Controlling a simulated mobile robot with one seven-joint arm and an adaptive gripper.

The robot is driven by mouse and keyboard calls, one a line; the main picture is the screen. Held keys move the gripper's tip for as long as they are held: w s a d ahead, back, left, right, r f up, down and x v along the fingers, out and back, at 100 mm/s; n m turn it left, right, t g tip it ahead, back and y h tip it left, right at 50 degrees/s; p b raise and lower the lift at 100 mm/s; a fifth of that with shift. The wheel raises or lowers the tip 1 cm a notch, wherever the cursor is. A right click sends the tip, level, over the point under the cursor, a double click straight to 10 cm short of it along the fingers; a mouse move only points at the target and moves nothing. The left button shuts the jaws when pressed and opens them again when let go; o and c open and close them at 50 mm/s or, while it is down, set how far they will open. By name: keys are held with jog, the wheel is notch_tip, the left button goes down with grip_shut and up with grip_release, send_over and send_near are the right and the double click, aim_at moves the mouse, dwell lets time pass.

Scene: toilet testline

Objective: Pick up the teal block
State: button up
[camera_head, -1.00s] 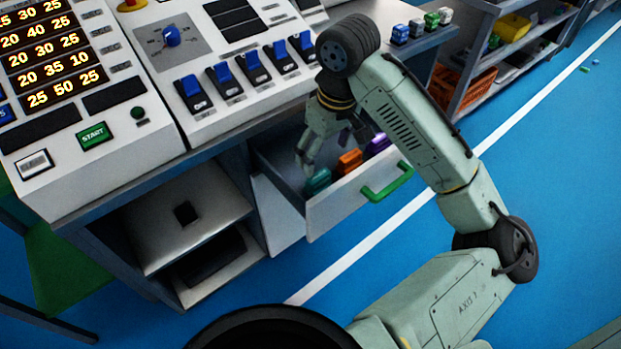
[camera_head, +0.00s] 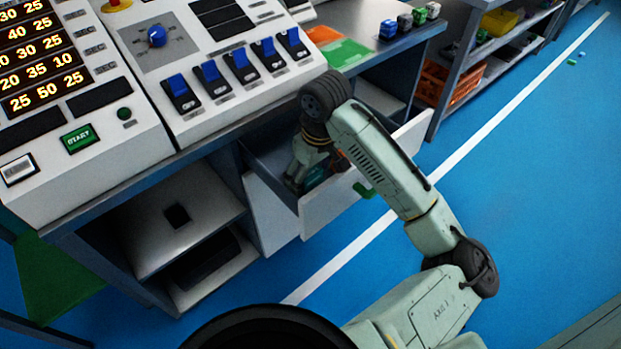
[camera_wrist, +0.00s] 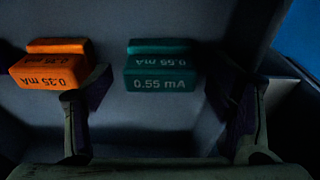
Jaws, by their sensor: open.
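The teal block (camera_wrist: 160,67), labelled 0.55 mA, lies in the open drawer (camera_head: 335,205). In the wrist view it sits between the two spread fingers of my gripper (camera_wrist: 160,92), a little beyond their tips, with clear gaps on both sides. My gripper (camera_head: 303,180) is open and empty. In the head view it reaches down into the drawer, and only part of the teal block (camera_head: 315,178) shows beside the fingers.
An orange block (camera_wrist: 50,62), labelled 0.35 mA, lies left of the teal one, close to my left finger. The drawer's green handle (camera_head: 366,190) is partly covered by my arm. The console (camera_head: 200,130) overhangs the drawer's left side.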

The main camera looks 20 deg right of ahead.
jog(key=shift+f, duration=0.1)
jog(key=c, duration=1.4)
